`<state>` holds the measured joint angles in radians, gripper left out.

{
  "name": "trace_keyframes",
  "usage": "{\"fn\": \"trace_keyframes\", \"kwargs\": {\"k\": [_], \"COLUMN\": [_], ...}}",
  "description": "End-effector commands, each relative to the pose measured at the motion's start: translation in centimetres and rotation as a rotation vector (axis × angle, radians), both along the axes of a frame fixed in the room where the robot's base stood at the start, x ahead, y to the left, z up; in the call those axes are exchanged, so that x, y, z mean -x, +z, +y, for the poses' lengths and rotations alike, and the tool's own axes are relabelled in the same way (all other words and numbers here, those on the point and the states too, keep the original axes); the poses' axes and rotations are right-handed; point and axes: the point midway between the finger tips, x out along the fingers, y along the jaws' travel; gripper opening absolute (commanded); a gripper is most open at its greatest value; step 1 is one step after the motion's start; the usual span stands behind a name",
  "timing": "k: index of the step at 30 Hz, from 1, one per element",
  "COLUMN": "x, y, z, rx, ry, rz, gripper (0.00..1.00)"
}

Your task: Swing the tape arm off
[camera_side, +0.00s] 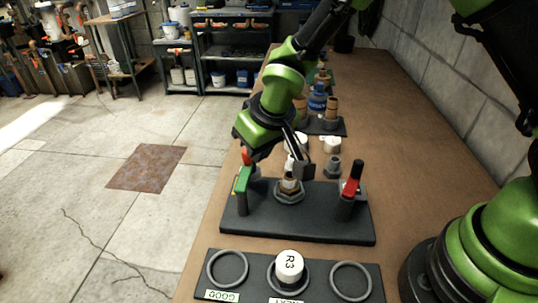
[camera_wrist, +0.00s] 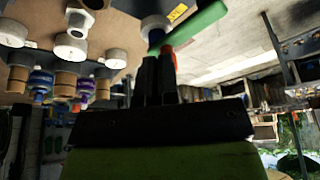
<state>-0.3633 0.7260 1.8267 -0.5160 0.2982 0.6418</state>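A dark fixture plate (camera_side: 310,228) lies on the brown bench. At its left a green bar (camera_side: 243,179) sits on a post, with an orange-red piece (camera_side: 246,157) at its upper end. The green bar also shows in the wrist view (camera_wrist: 195,27), beside the orange-red piece (camera_wrist: 168,54). A brass-coloured fitting (camera_side: 289,184) stands mid-plate. A red lever (camera_side: 353,176) tilts upward on the right post. My gripper (camera_wrist: 159,60) is at the orange-red piece. Its dark fingers are close together; I cannot tell whether they hold the piece.
In front lies a dark tray with three rings (camera_side: 228,268) and a white cap marked R3 (camera_side: 289,264) in the middle one. White caps (camera_side: 332,145) and a grey fitting (camera_side: 333,167) stand behind the fixture. Blue and tan fittings (camera_side: 317,98) stand farther back. A wall borders the right.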

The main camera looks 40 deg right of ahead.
Motion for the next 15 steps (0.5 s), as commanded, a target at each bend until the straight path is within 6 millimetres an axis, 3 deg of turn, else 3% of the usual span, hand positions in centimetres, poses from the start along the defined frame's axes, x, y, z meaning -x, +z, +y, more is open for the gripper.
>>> {"fn": "trace_keyframes", "kwargs": {"k": [15], "x": [-0.86], "y": [-0.20], "z": [0.14], "rx": [0.003], "ry": [-0.006], "rz": [0.006], "gripper": [0.00]}}
